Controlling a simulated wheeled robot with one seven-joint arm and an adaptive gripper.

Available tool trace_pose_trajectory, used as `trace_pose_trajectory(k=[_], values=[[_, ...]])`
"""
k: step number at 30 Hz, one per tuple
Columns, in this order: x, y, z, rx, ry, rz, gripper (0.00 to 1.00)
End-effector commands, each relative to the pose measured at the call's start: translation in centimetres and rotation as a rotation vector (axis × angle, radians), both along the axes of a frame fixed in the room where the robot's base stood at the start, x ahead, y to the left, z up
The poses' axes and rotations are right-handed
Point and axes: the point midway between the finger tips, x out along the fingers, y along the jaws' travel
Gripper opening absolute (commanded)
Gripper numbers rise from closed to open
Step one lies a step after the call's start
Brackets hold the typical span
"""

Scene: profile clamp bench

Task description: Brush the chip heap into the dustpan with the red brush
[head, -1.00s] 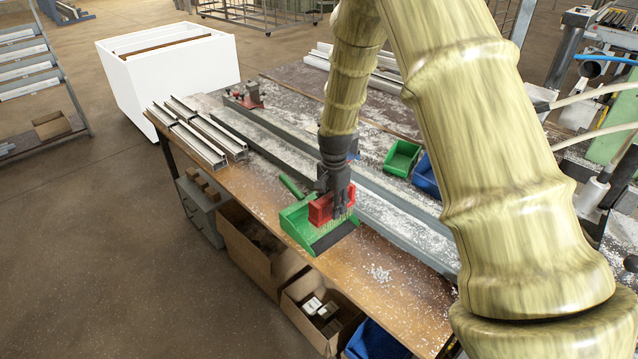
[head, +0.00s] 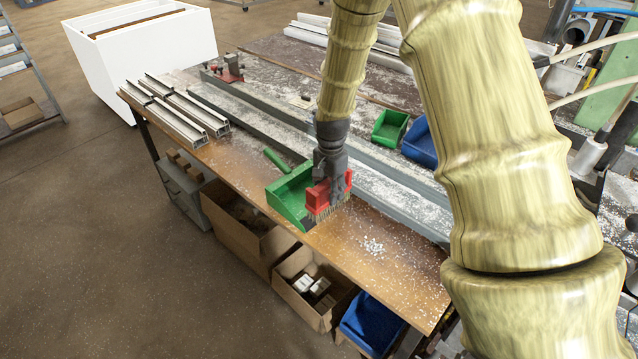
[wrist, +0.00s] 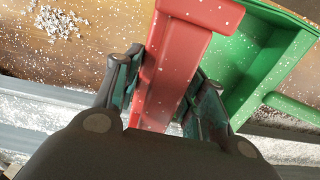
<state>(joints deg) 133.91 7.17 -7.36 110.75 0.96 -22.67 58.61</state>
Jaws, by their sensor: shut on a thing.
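The chip heap (head: 373,246) is a loose patch of pale chips on the wooden bench top, right of the green dustpan (head: 284,203). It also shows at the upper left of the wrist view (wrist: 60,22). My gripper (head: 335,188) is shut on the red brush (head: 317,197), with a finger on each side of its block in the wrist view. The bristles point down at the dustpan's open front edge and hide part of it. I cannot tell whether they touch. The dustpan's handle (head: 277,161) points toward the back left. The brush is apart from the heap.
A grey rail (head: 385,188) runs along the bench behind the dustpan. A green bin (head: 390,128) and a blue bin (head: 420,145) stand beyond it. Aluminium profiles (head: 180,115) lie at the left. Scattered chips dust the bench; the wood around the heap is otherwise clear.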

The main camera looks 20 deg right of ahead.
Motion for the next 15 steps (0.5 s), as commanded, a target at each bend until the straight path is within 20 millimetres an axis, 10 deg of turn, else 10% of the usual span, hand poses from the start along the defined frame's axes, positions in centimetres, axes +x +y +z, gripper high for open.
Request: trace_pose_trajectory(k=[15], values=[[-9.3, -3.3, -0.4, 0.002, 0.002, 0.0, 0.17]])
